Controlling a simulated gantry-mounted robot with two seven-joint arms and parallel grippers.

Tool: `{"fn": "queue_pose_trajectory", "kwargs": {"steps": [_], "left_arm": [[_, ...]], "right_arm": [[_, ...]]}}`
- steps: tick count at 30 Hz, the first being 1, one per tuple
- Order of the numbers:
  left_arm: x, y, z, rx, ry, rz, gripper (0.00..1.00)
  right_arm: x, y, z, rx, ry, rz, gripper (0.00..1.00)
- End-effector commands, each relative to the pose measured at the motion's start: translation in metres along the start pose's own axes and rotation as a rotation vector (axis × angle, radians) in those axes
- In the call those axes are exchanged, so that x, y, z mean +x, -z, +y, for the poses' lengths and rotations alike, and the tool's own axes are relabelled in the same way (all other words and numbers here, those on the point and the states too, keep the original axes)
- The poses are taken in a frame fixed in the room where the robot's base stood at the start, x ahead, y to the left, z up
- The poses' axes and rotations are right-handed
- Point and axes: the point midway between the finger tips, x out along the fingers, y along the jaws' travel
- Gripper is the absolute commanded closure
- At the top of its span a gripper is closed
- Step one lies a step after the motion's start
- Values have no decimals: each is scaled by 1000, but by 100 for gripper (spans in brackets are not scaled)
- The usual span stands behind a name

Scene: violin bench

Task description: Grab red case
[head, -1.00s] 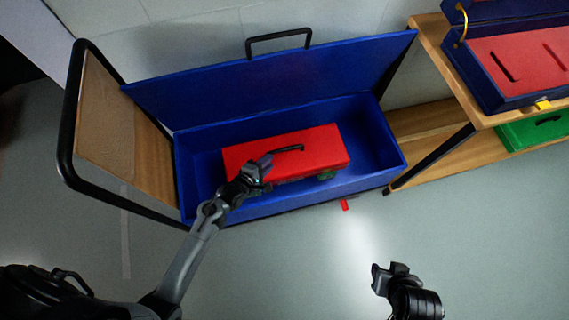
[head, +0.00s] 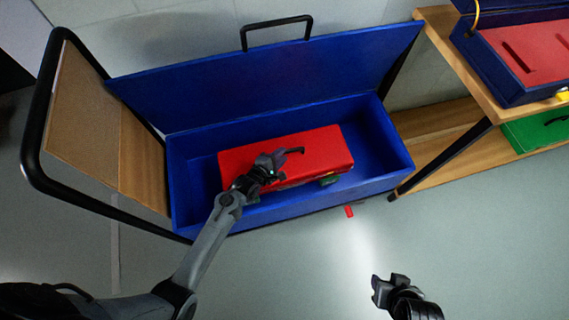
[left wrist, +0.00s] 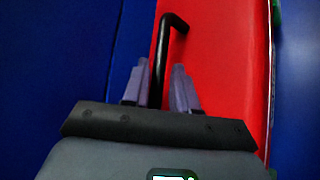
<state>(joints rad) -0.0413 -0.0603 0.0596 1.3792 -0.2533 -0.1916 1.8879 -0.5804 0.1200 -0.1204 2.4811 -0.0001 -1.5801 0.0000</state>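The red case (head: 325,147) lies inside the open blue box (head: 392,153), with its black handle (head: 296,151) on top. The case also fills much of the left wrist view (left wrist: 225,60). My left gripper (head: 270,163) is over the case at the handle. In the left wrist view, my left gripper's two fingers (left wrist: 161,85) stand apart, one on each side of the handle (left wrist: 166,42), with a gap visible; the handle's near part is hidden. My right gripper (head: 391,286) is empty and apart from the box, its fingers spread.
The blue box's lid (head: 270,80) stands open behind. A cart's black frame (head: 38,120) is at left. A wooden shelf (head: 450,85) at right holds another blue case (head: 500,80) with a red inside and a green case (head: 535,132) below.

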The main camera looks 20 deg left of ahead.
Motion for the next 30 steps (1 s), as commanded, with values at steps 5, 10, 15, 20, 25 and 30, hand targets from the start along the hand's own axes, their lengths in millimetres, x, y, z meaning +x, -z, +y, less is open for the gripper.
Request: {"fn": "queue_pose_trajectory", "kwargs": {"steps": [5, 10, 15, 20, 25, 30], "left_arm": [[23, 0, -4, 1, -1, -1, 72], [34, -2, -2, 2, 0, -1, 72], [35, -2, 0, 1, 0, -1, 72], [35, -2, 0, 1, 0, 0, 78], [35, -2, -1, 1, 0, 0, 100], [35, -2, -1, 1, 0, 0, 100]], "right_arm": [[23, -8, 1, -5, -5, -2, 57], [30, -10, 0, -5, -5, -3, 57], [30, -10, 0, -4, -4, -2, 57], [29, -10, -1, -1, -1, -2, 57], [29, -9, -1, 3, 2, -1, 57], [29, -9, -2, 5, 3, 0, 57]]}}
